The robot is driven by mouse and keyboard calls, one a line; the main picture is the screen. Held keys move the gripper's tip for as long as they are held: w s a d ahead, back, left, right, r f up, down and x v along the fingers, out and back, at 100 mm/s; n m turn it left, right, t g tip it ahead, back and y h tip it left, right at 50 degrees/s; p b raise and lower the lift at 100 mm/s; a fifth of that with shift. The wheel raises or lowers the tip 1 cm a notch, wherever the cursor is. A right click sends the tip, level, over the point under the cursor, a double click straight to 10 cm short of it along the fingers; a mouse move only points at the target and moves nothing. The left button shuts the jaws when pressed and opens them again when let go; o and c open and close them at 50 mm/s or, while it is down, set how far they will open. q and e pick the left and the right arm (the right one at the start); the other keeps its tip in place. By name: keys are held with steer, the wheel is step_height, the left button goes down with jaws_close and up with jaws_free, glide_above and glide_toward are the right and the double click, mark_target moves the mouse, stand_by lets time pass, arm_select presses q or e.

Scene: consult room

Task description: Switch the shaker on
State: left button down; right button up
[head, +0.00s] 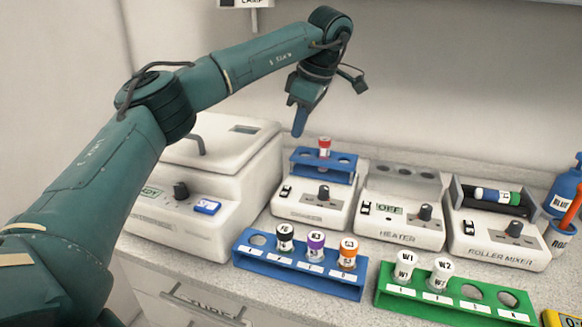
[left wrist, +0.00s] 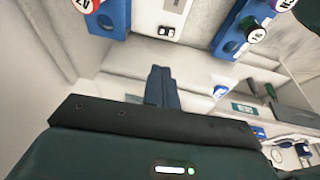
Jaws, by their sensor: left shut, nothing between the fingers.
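The shaker, as I take it since its label is too small to read, is the white device (head: 305,213) with a dark knob (head: 323,192) and a small black-and-white switch (head: 285,191) on its front. A blue holder (head: 340,172) on top carries one upright red-capped tube (head: 324,147). I cannot tell the switch's position. My left gripper (head: 299,132) is shut and empty, fingers pointing down, above and slightly left of the holder, apart from it. In the left wrist view the shut fingers (left wrist: 161,85) show, with the device front (left wrist: 163,20) beyond. My right gripper is not in view.
A white lidded machine (head: 225,160) stands left, a heater (head: 400,222) reading OFF and a roller mixer (head: 498,240) right. A blue rack (head: 300,272) and a green rack (head: 450,307) with tubes stand in front.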

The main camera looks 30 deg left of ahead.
mark_target(290, 187)
arm_select(q)
steer(key=x, duration=1.2)
steer(key=shift+w+d+f, duration=0.2)
steer(key=shift+w+f, duration=0.05)
steer(key=shift+f, duration=0.2)
steer(key=shift+w+f, duration=0.1)
steer(key=shift+f, duration=0.4)
steer(key=shift+w+f+p, duration=0.1)
steer(key=shift+f+p, duration=0.05)
steer(key=shift+p, duration=0.4)
steer(key=shift+w+f, duration=0.1)
steer(key=shift+f, duration=0.1)
steer(key=shift+s+d+r+p, duration=0.2)
steer(key=shift+s+p, duration=0.25)
steer(key=shift+s, duration=0.3)
